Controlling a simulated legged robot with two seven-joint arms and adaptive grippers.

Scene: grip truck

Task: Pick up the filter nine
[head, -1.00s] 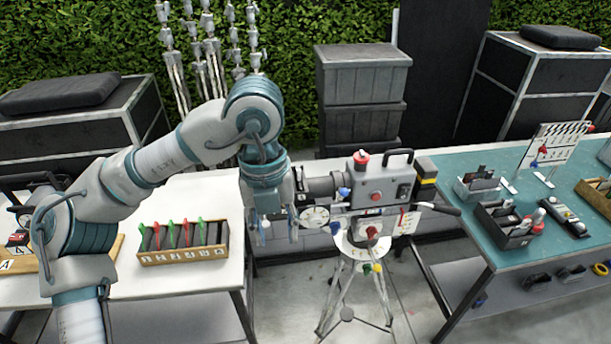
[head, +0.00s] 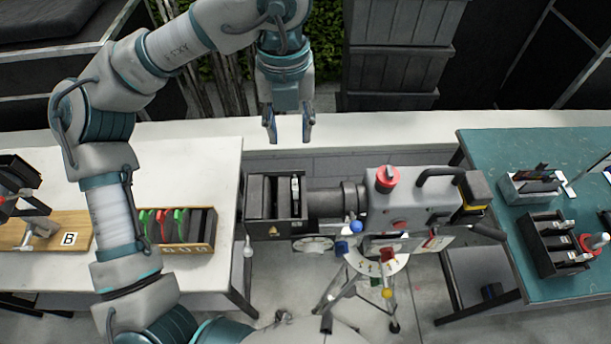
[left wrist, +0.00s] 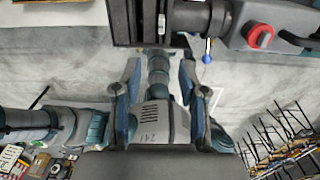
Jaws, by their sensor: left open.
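Several dark filters with red and green tabs stand upright in a wooden rack (head: 165,250) on the white table. Its label marks are too small to read, so I cannot tell which filter is number nine. A black slotted box (head: 277,231) at the front of the grey camera (head: 410,200) holds a thin light-edged filter (head: 295,188). The box also shows at the top of the left wrist view (left wrist: 122,22). My left gripper (head: 288,132) is open and empty, pointing down, above the box in the head picture and apart from it. My right gripper is not in view.
A teal table (head: 500,150) on the right holds black trays (head: 540,245) and tools. The camera, with a red knob (head: 387,178), stands on a tripod between the tables. A wooden board marked B (head: 50,230) lies at the left. Dark crates (head: 400,60) stand behind.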

